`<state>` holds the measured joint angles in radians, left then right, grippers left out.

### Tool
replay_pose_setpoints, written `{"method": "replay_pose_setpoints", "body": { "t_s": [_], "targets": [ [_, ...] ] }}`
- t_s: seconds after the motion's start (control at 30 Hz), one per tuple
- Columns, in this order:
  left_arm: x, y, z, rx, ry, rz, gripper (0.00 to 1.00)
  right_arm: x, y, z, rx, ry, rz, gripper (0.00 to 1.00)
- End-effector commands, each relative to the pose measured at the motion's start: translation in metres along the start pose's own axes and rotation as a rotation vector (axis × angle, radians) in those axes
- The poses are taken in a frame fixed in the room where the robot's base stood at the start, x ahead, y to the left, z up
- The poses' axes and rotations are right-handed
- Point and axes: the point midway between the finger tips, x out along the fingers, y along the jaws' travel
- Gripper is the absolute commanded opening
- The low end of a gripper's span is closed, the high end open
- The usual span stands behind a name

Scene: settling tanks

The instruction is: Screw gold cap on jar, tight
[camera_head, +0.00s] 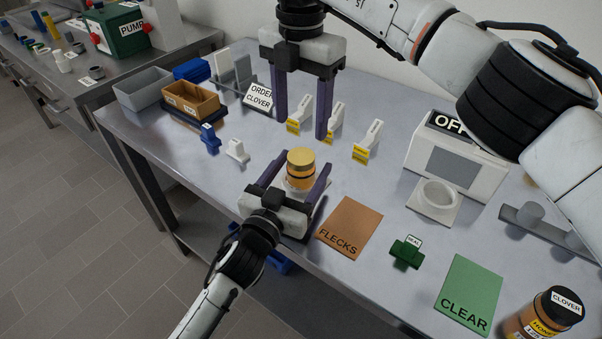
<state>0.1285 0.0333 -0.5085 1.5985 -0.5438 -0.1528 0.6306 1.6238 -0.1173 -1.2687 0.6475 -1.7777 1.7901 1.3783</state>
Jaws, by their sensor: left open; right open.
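A small jar (300,182) with amber contents and a dark band stands upright on a pale round base on the grey table. A gold cap (301,156) sits on its top; I cannot tell how tight it is. My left gripper (306,160) is open low at the table, its fingers on either side of the jar. Whether a finger touches the jar cannot be told. My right gripper (301,130) is open and empty, pointing down above and behind the jar, apart from the cap.
An orange-brown FLECKS mat (350,222), a green stamp-like piece (406,251) and a green CLEAR mat (467,290) lie right of the jar. White yellow-tagged pieces (336,116) stand behind. A device marked OFF (456,160) and a CLOVER honey jar (543,318) are at right.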

Motion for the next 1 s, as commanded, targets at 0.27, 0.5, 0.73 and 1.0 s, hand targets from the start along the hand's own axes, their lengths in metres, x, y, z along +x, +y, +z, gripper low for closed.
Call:
{"method": "replay_pose_setpoints", "body": {
  "t_s": [0.27, 0.5, 0.73, 1.0],
  "targets": [
    [-0.0004, 0.0000, 0.0002, 0.000, 0.000, 0.000, 0.32, 0.0000, 0.0000, 0.0000, 0.000, 0.000, 0.000, 0.59],
    [-0.0005, 0.0000, 0.0003, 0.000, -0.001, 0.000, 0.00, 0.0000, 0.0001, -0.0001, -0.005, 0.000, 0.000, 0.59],
    [-0.0005, 0.0000, 0.0004, 0.000, -0.001, 0.000, 0.00, 0.0000, 0.0000, 0.0000, -0.216, 0.000, 0.000, 0.59],
    [-0.0005, 0.0000, 0.0005, 0.000, -0.001, 0.000, 0.00, -0.0001, 0.0000, 0.0001, -0.797, 0.000, 0.000, 0.59]
  ]
}}
